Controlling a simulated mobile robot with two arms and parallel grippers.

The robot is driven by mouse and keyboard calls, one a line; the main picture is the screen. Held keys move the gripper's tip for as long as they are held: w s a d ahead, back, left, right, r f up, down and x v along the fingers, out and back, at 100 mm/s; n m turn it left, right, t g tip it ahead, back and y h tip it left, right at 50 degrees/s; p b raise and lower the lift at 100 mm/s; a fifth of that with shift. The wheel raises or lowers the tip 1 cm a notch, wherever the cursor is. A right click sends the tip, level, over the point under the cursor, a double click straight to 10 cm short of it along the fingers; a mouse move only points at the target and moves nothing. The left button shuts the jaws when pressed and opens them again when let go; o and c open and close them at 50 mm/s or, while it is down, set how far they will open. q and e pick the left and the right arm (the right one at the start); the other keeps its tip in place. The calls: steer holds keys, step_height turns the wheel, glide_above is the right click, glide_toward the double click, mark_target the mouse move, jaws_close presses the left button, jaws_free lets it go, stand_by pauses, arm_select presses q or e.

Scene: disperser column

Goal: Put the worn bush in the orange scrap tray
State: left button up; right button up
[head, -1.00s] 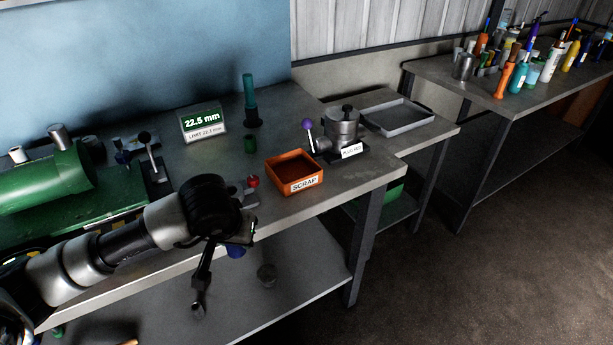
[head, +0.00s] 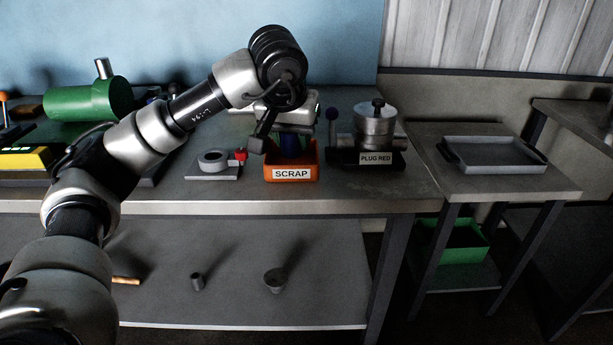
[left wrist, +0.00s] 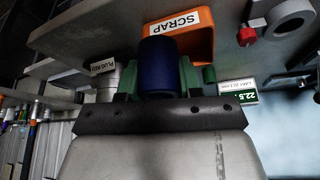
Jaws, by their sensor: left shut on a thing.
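The worn bush is a dark blue cylinder (head: 290,146); it also shows in the left wrist view (left wrist: 160,66). My left gripper (head: 291,134) points down and is shut on it, with a green finger on either side in the left wrist view. The orange scrap tray (head: 291,174), labelled SCRAP, stands near the bench's front edge. The bush is over the tray, its lower end hidden behind the tray's front wall; I cannot tell whether it touches the floor. The tray's orange wall (left wrist: 205,40) shows beyond the bush in the left wrist view. My right gripper is not in view.
A gauge block with a ring and red knob (head: 213,162) sits just left of the tray. A PLUG RED fixture (head: 374,128) with a purple-knobbed lever stands close on the right. A grey tray (head: 492,153) lies on the side table. A green bin (head: 462,250) is below.

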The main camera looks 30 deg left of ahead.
arm_select(q)
steer(key=w+a, duration=0.1)
glide_above(295, 161)
steer(key=s, duration=0.1)
steer(key=f, duration=0.6)
steer(key=shift+d+f, duration=0.1)
steer(key=shift+d, duration=0.1)
step_height(295, 161, down, 4)
steer(key=shift+s+r, duration=0.1)
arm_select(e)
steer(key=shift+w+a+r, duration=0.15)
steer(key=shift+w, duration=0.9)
arm_select(q)
steer(key=o, duration=0.9)
steer(key=shift+f, duration=0.25)
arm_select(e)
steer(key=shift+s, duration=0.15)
